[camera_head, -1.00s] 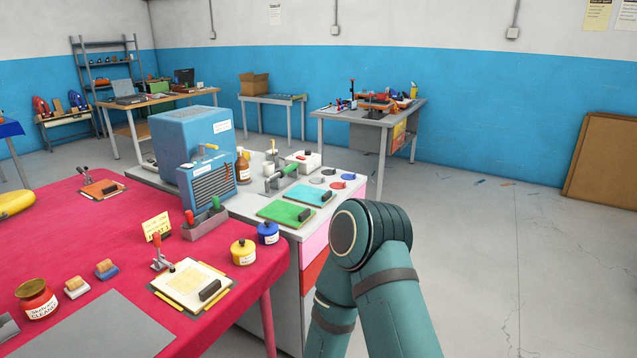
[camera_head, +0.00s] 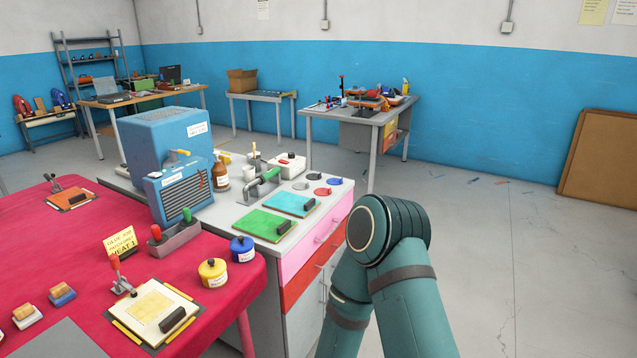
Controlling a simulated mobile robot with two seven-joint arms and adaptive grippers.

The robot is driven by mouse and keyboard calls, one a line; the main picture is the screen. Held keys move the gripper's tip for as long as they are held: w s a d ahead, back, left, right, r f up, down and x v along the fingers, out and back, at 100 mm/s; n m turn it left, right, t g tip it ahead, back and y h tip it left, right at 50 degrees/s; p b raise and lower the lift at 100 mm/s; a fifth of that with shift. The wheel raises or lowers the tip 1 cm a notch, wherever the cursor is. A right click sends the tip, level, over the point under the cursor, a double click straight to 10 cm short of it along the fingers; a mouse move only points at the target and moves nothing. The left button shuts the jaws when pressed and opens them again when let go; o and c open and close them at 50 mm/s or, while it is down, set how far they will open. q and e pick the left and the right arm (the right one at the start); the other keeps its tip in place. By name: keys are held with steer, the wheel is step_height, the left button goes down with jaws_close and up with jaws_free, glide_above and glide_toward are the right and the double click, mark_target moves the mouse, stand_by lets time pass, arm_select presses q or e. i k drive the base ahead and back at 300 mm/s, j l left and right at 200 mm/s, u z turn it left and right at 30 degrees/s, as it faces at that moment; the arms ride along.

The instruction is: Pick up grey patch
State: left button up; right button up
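Several small round patches lie on the light top of the drawer cabinet (camera_head: 246,205), near its back right corner. One is a grey patch (camera_head: 301,186), at the left of the group. A darker patch (camera_head: 313,176) lies behind it, a red patch (camera_head: 323,191) in front and a blue patch (camera_head: 335,181) to the right. A teal arm of mine stands bent at the lower right, in front of the cabinet's right side. Neither gripper is in view.
A green board (camera_head: 265,224) and a light blue board (camera_head: 291,203) lie beside the patches. A blue machine (camera_head: 168,145) stands at the cabinet's left. A red-covered table (camera_head: 75,245) with pots and a clamp is in front. Open floor (camera_head: 490,250) lies to the right.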

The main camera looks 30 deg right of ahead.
mark_target(300, 186)
steer(key=i+l+z, duration=0.35)
steer(key=i+l, duration=0.35)
steer(key=l, duration=0.2)
steer(key=i+l+z, duration=0.3)
steer(key=i+l, duration=0.4)
steer(key=i, duration=0.1)
